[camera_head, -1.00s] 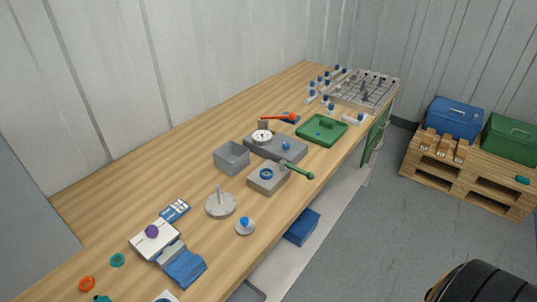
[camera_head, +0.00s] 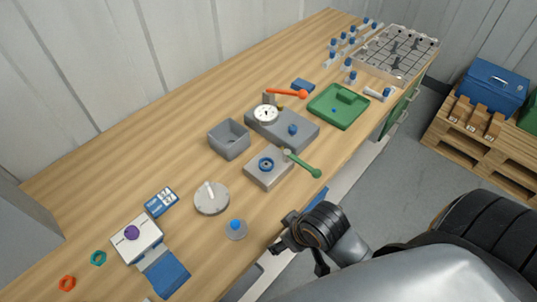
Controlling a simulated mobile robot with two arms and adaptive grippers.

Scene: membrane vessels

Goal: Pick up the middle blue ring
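A blue ring (camera_head: 266,164) sits on top of a grey block (camera_head: 260,176) near the middle of the bench, beside a lever with a green handle (camera_head: 303,165). I see no other clearly blue ring, so which ring counts as the middle one I cannot tell. My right gripper (camera_head: 284,240) is dark and comes in from the lower right over the bench's front edge. It is apart from the ring, below and to the right of it in the picture. Whether its fingers are open or shut I cannot make out. My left gripper is not in view.
Around the ring stand a grey open box (camera_head: 229,139), a dial gauge fixture (camera_head: 266,114), a grey disc with a post (camera_head: 211,198) and a blue-knobbed disc (camera_head: 236,229). A green tray (camera_head: 339,106) is farther back. The bench's wall side is mostly clear.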

